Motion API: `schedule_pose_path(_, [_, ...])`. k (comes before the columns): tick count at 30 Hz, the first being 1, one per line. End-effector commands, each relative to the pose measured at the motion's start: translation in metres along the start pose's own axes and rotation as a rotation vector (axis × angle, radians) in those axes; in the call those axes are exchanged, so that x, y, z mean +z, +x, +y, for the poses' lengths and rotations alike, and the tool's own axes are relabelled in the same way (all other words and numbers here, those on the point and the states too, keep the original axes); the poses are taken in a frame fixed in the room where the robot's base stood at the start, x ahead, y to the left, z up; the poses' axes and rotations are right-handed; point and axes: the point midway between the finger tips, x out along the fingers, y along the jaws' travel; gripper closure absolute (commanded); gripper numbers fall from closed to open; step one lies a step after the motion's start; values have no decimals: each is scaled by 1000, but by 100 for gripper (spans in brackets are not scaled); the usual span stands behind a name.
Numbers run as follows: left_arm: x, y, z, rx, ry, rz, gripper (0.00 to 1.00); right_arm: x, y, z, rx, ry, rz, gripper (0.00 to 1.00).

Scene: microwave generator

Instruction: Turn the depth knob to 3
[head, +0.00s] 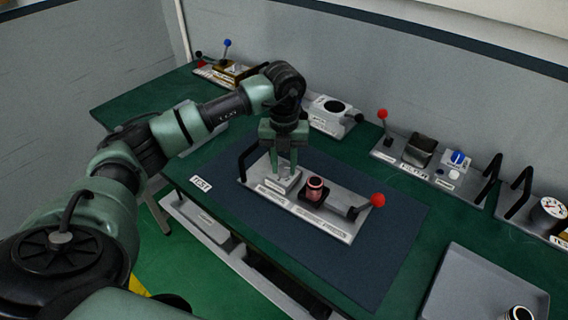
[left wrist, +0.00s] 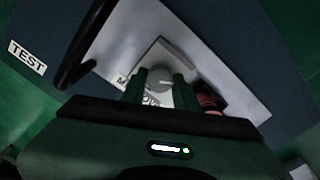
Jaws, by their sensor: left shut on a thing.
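A grey panel (head: 333,230) lies on the dark blue mat, with a small pale box (head: 284,186) at its left end. On the box is a round light-grey knob (left wrist: 165,78) with a pale mark; its scale is too small and partly covered to read. My left gripper (head: 284,169) points down over the box and is shut on the knob, one finger on each side in the left wrist view (left wrist: 160,88). In the head view the fingers hide the knob. My right gripper is not in view.
The same panel carries a red-pink cylinder (head: 315,188) in a dark holder, a red-ball lever (head: 377,200) and a black handle at its left. Other modules (head: 428,160) line the wall. A grey tray (head: 470,286) is front right. The mat's right part is clear.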

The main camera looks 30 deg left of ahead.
Motion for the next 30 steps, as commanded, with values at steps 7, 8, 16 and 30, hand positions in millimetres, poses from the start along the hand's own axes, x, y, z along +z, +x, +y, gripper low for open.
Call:
schedule_pose_path(7, [1, -1, 0, -1, -7, -2, 100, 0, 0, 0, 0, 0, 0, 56])
schedule_pose_path(8, [1, -1, 0, -1, -7, -2, 100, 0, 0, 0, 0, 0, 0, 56])
schedule_pose_path(16, [1, 0, 0, -1, -6, -1, 48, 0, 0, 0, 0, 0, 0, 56])
schedule_pose_path(30, [2, -26, -1, -4, -5, -6, 48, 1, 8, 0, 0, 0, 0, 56])
